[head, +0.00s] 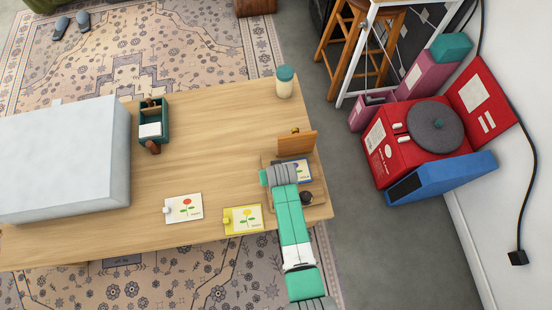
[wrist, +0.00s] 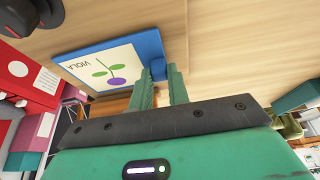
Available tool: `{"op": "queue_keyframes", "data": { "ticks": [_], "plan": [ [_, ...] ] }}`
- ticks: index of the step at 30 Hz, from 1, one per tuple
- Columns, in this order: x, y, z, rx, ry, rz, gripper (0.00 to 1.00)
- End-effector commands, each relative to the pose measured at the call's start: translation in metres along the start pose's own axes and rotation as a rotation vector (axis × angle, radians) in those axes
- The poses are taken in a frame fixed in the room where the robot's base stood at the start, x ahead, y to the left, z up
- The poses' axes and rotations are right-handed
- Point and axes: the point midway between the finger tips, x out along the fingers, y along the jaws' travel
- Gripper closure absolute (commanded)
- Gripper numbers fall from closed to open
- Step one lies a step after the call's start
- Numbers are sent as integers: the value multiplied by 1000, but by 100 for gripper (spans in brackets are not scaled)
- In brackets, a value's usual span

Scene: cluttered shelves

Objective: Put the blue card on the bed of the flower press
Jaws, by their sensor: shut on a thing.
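The blue card (head: 304,166), with a white panel and a purple flower, is at the right end of the table over the flower press. The wrist view shows its face (wrist: 112,66), marked VIOLA, and a blue tab (wrist: 158,70). My gripper (wrist: 161,76) is shut on that tab. In the head view my gripper (head: 268,177) is at the card's left side, partly hiding it. The press has a light wooden bed (head: 319,189), a raised brown board (head: 297,144) and a dark knob (head: 306,198). I cannot tell whether the card touches the bed.
A white card (head: 184,208) and a yellow card (head: 243,219) lie left of my arm. A green caddy (head: 154,120), a teal-lidded jar (head: 285,82) and a large pale box (head: 65,160) also stand on the table. The table's middle is clear.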

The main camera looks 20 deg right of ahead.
Motion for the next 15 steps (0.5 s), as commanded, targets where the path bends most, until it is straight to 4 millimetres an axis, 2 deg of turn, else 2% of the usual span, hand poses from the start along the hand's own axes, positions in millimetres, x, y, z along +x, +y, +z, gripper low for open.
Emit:
{"op": "queue_keyframes", "data": {
  "ticks": [6,7,10,15],
  "plan": [
    [3,0,1,0,0,0,100],
    [3,0,1,0,0,0,81],
    [2,0,1,0,0,0,61],
    [2,0,1,0,0,0,61]
  ]
}}
